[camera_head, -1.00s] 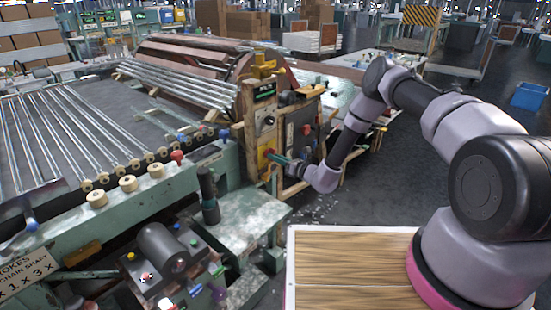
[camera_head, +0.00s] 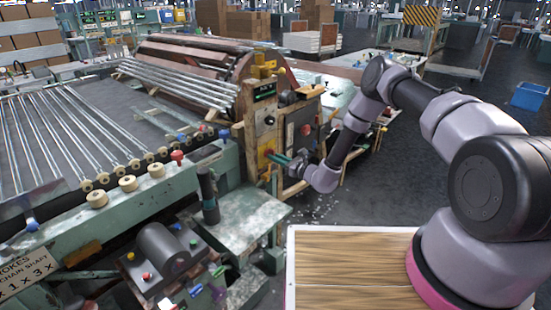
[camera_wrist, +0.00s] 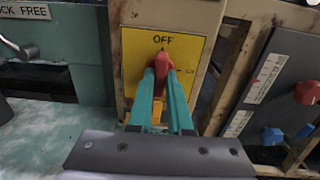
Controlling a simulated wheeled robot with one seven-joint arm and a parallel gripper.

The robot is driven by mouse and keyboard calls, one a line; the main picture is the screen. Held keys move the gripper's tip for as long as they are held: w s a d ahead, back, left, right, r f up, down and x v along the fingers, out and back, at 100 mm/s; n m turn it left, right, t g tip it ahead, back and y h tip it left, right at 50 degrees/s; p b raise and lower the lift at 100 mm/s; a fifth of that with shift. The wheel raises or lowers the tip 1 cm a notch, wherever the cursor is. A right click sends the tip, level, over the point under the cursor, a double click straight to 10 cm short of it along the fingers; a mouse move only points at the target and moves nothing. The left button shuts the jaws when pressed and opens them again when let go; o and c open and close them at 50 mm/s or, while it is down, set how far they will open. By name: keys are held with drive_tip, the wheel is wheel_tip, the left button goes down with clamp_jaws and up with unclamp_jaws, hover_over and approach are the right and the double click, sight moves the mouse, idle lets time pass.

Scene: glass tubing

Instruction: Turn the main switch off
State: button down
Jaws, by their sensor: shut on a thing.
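The main switch is a red knob (camera_wrist: 160,62) on a yellow plate (camera_wrist: 187,48) marked OFF at the top, seen in the wrist view. The knob's upper end points up towards the OFF mark. My gripper (camera_wrist: 161,78) has its two green fingers closed around the knob, hiding its lower part. In the head view the yellow plate (camera_head: 264,158) is on the wooden post of the machine, and my gripper (camera_head: 272,157) reaches it from the right. The knob is too small to make out there.
A grey panel (camera_wrist: 285,85) with red and blue knobs stands right of the plate. Left of it is a green machine body with a metal handle (camera_wrist: 18,48). In the head view, the long machine with rods fills the left, and open floor (camera_head: 370,200) lies to the right.

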drive_tip(key=c, duration=0.8)
unclamp_jaws()
drive_tip(key=shift+c, duration=0.2)
drive_tip(key=shift+s+d, duration=0.1)
drive_tip(key=shift+d, duration=0.05)
drive_tip(key=v, duration=1)
drive_tip(key=shift+s+d, duration=0.25)
